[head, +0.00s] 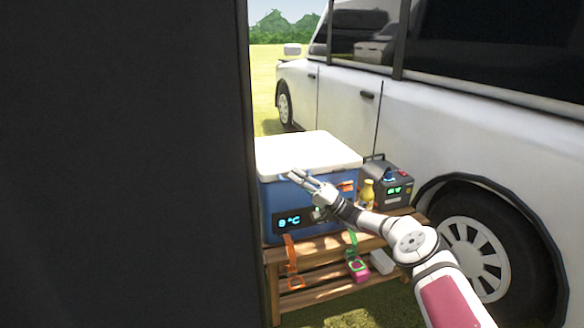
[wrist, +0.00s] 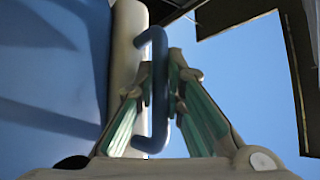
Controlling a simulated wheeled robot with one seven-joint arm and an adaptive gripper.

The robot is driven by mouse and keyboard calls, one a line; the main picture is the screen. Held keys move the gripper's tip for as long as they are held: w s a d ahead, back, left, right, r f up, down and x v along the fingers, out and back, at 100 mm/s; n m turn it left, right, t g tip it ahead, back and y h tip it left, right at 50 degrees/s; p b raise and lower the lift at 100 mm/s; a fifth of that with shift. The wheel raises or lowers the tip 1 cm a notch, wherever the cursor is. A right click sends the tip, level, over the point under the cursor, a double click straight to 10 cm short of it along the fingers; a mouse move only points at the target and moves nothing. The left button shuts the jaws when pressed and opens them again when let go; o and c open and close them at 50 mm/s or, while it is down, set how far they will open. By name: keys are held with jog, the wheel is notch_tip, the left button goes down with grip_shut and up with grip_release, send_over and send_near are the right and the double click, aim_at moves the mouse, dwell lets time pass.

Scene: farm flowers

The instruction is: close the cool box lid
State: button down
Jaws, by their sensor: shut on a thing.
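The cool box has a blue body (head: 300,215) with a lit 0°C display on its front. Its white lid (head: 305,150) lies level over the body, and I see no clear gap between them. A blue handle (wrist: 159,95) sits at the edge of the white lid (wrist: 126,50) in the wrist view; it also shows at the lid's front in the head view (head: 285,177). My gripper (head: 297,177) is at this front edge. In the wrist view my gripper's fingers (wrist: 170,75) are shut on the handle, one on each side.
The box stands on a wooden bench (head: 325,243). A yellow bottle (head: 367,193) and a dark power unit (head: 389,186) stand to its right. An orange strap (head: 291,262) hangs in front. A white vehicle (head: 405,125) is close behind. A dark panel (head: 120,160) blocks the left.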

jog(key=shift+s+d+f, duration=0.1)
jog(key=shift+s+f, duration=0.1)
jog(key=shift+f, duration=0.45)
jog(key=c, duration=1.9)
grip_release()
jog(key=shift+r, duration=0.25)
jog(key=v, duration=1.2)
jog(key=shift+w, duration=0.15)
